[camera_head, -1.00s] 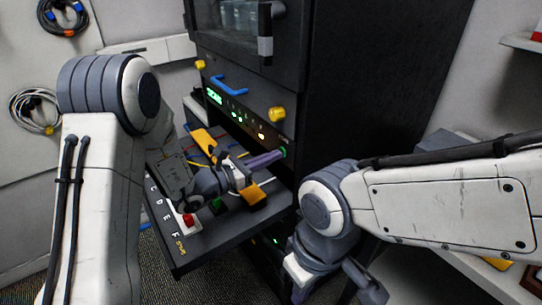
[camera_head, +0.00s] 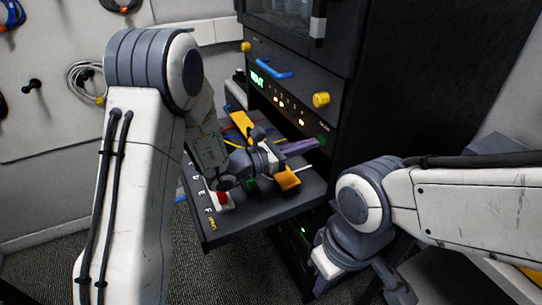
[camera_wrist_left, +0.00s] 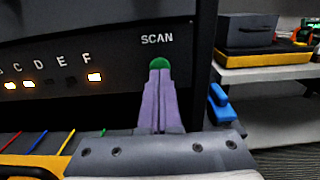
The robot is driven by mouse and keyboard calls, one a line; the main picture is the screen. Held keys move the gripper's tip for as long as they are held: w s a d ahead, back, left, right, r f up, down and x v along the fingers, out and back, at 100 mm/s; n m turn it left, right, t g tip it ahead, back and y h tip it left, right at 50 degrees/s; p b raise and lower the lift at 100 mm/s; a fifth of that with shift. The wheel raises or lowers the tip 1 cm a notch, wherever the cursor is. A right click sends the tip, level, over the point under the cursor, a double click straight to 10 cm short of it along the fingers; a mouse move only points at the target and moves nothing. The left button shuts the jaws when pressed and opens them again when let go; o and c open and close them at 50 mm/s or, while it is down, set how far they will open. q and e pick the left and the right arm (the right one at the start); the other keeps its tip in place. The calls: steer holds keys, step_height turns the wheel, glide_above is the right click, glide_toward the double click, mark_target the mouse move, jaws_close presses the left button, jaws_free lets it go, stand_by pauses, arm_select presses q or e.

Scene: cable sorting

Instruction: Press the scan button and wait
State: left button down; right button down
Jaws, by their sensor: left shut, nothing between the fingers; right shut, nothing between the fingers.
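The round green scan button (camera_wrist_left: 160,62) sits under the word SCAN on the dark cabinet panel. In the head view the button (camera_head: 323,141) is small, at the panel's right end. My left gripper (camera_head: 312,143) is shut and empty, its purple fingers pointing at the button. In the left wrist view its fingertips (camera_wrist_left: 160,70) overlap the button's lower edge; I cannot tell whether they press it. My right gripper (camera_head: 320,287) is low in front of the cabinet, shut and partly hidden by its own wrist.
A pulled-out tray (camera_head: 260,220) with coloured cables and a red button (camera_head: 222,198) lies beneath my left wrist. The panel has a green display (camera_head: 257,80) and several lit lamps. A blue handle (camera_head: 274,68) and yellow knobs (camera_head: 321,99) stick out above.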

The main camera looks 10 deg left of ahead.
arm_select(q)
steer(key=b+v, duration=0.1)
steer(key=v, duration=1.1)
steer(key=shift+a, duration=0.2)
steer(key=shift+s+d, duration=0.1)
